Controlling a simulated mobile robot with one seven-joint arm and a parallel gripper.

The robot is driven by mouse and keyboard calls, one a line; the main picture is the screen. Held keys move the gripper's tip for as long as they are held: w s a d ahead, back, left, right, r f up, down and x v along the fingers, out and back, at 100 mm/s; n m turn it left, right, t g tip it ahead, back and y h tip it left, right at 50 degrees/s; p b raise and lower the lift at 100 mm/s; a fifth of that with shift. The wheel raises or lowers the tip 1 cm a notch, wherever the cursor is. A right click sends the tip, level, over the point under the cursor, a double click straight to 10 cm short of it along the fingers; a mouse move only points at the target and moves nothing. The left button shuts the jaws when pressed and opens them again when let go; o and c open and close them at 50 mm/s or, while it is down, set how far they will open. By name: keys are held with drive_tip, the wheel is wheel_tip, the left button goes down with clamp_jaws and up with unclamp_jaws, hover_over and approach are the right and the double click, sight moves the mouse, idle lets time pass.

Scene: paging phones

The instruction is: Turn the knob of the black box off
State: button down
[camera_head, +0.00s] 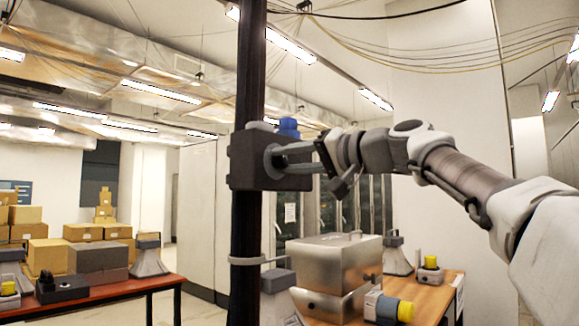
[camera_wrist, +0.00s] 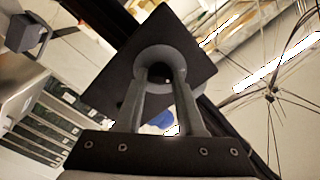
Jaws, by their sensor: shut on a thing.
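The black box (camera_head: 242,168) is mounted on a dark vertical pole at the centre of the head view. In the wrist view its square black face (camera_wrist: 185,25) fills the upper middle and looks tilted. A round dark knob (camera_wrist: 170,58) stands out from this face. My gripper (camera_head: 274,158) reaches in from the right, at the height of the box. In the wrist view the two fingers of my gripper (camera_wrist: 158,85) lie on either side of the knob and are shut on it. The knob's markings cannot be made out.
A blue part (camera_head: 289,126) stands at the top of the box. Below my arm, a steel box (camera_head: 335,265) and a yellow-knobbed device (camera_head: 404,311) stand on a wooden table (camera_head: 431,292). A table (camera_head: 150,284) at left holds boxes and devices.

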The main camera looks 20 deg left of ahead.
drive_tip(key=shift+n, duration=0.5)
drive_tip(key=c, duration=0.5)
unclamp_jaws()
drive_tip(key=shift+d, duration=0.1)
drive_tip(key=b+v, duration=0.4)
drive_tip(key=v, duration=1.3)
drive_tip(key=shift+d, duration=0.1)
